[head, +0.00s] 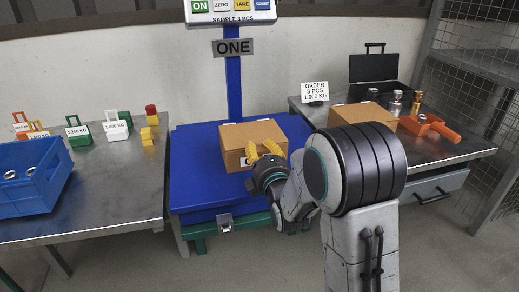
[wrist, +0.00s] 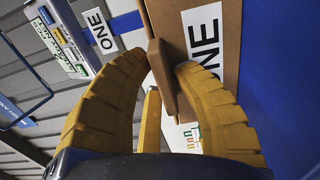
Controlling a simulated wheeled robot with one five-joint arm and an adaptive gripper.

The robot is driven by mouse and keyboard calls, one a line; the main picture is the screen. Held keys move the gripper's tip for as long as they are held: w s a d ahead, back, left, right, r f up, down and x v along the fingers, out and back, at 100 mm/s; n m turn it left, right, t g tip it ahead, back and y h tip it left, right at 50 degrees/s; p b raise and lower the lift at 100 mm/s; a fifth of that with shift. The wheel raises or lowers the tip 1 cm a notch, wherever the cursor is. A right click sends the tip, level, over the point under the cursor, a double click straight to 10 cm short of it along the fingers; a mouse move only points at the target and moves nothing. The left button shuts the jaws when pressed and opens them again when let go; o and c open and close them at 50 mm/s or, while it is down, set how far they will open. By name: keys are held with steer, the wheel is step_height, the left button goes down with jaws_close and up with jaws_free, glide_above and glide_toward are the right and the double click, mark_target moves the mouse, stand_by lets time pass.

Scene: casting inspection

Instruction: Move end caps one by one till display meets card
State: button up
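A brown cardboard box (head: 235,141) sits on the blue platform scale (head: 188,180); its ONE label shows in the wrist view (wrist: 203,38). My gripper (head: 262,150) is at the box's front. In the wrist view its yellow fingers curve in on both sides of a brown tab (wrist: 162,75) on the box and appear to touch it. The scale's display head (head: 232,18) reads SAMPLE 3 PCS; its upper part is cut off. The order card (head: 314,91) reads 3 PCS, 1.000 KG. Metal rings, perhaps end caps (head: 11,175), lie in a blue crate (head: 30,203) at left.
The right table holds another box (head: 345,115), metal parts (head: 395,105), an orange tray (head: 420,128) and a black case (head: 375,72).

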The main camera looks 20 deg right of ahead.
jaws_close()
steer(key=shift+r, duration=0.1)
